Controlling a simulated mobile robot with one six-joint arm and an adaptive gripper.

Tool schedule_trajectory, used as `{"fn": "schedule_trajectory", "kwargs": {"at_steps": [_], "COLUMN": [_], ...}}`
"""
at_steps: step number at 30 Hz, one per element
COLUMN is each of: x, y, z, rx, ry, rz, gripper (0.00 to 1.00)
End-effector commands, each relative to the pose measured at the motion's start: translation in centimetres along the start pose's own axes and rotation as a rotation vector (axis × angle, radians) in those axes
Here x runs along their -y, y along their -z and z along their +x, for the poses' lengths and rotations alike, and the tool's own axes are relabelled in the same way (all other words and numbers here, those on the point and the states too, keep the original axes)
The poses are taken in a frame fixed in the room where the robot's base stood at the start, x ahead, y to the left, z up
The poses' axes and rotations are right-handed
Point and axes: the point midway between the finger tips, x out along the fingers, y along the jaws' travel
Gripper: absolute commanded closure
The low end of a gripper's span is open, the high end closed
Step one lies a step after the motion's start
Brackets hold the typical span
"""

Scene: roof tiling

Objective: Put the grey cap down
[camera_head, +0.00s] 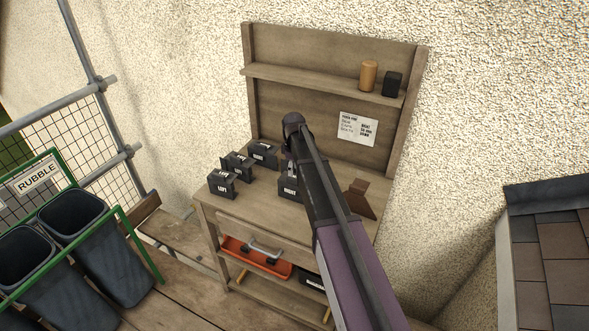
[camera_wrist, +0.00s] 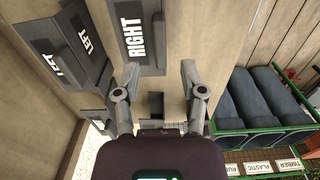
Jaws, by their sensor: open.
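Several dark grey caps with white lettering stand on the wooden workbench (camera_head: 240,208). At its left are a front cap (camera_head: 222,183), a middle cap (camera_head: 237,163) and a rear cap (camera_head: 263,151). Another cap (camera_head: 289,187) is partly hidden behind my arm. In the wrist view a grey cap marked RIGHT (camera_wrist: 139,35) lies just past my gripper (camera_wrist: 159,72), and two caps marked LEFT (camera_wrist: 76,35) are at the upper left. My gripper is open, with nothing visible held between its fingers; in the head view my arm hides them.
A brown angled piece (camera_head: 360,197) stands at the bench's right. The upper shelf holds a tan cylinder (camera_head: 368,75) and a black container (camera_head: 392,84). A note (camera_head: 357,129) is on the backboard. An orange tray (camera_head: 256,258) sits below. Rubble bins (camera_head: 85,250) stand left.

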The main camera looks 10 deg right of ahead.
Motion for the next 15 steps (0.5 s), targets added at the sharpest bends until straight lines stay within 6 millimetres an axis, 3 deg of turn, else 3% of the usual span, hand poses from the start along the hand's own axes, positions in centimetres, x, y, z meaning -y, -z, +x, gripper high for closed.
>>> {"fn": "schedule_trajectory", "kwargs": {"at_steps": [15], "x": [0.0], "y": [0.0], "z": [-4.9], "rx": [0.000], "ry": [0.000], "rz": [0.000], "gripper": [0.47]}}
